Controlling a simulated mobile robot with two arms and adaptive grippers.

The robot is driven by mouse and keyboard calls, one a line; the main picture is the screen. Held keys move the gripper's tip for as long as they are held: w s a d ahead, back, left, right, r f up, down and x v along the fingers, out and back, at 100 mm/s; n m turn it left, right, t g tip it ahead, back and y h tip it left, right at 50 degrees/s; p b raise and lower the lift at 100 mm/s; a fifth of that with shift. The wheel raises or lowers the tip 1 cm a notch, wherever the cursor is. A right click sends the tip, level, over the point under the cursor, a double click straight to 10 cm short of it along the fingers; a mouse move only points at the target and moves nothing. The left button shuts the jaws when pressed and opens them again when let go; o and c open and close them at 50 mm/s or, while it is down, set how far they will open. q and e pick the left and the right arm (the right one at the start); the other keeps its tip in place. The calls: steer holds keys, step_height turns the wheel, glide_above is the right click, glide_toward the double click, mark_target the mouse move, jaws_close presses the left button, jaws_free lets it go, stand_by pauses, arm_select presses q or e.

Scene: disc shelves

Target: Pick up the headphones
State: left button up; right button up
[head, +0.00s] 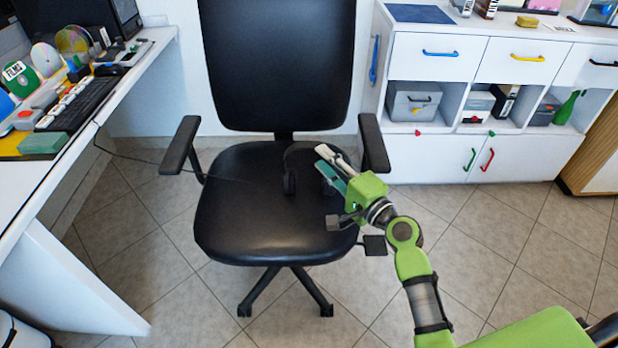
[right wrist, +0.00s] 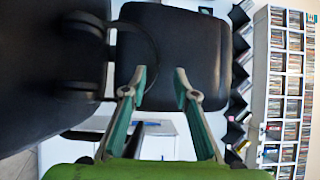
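Black headphones (head: 289,182) rest on the black seat of an office chair (head: 250,215), near its back right. A thin cable runs from them to the left. My right gripper (head: 320,158) is just right of them, its fingers pointing toward the backrest and partly hiding the right earcup. In the right wrist view, the headphones (right wrist: 82,92) are left of the fingers, with the band curving behind the left fingertip. The right gripper (right wrist: 161,78) is open there, with nothing between its fingertips. My left gripper is not in view.
The chair's armrests (head: 180,145) stand on both sides of the seat, the right one (head: 373,143) close to my gripper. A white desk (head: 60,165) with a keyboard and discs is at left. A white cabinet (head: 430,155) stands at back right. Tiled floor is clear around the chair.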

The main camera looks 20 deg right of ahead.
mark_target(309, 144)
steer(key=x, duration=0.3)
steer(key=shift+w, duration=0.2)
steer(key=x, duration=0.3)
steer(key=b+x, duration=0.1)
steer(key=shift+w+d+f, duration=0.1)
steer(key=shift+w+f, duration=0.15)
steer(key=shift+f, duration=0.1)
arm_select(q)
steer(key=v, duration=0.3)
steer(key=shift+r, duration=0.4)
arm_select(e)
jaws_close()
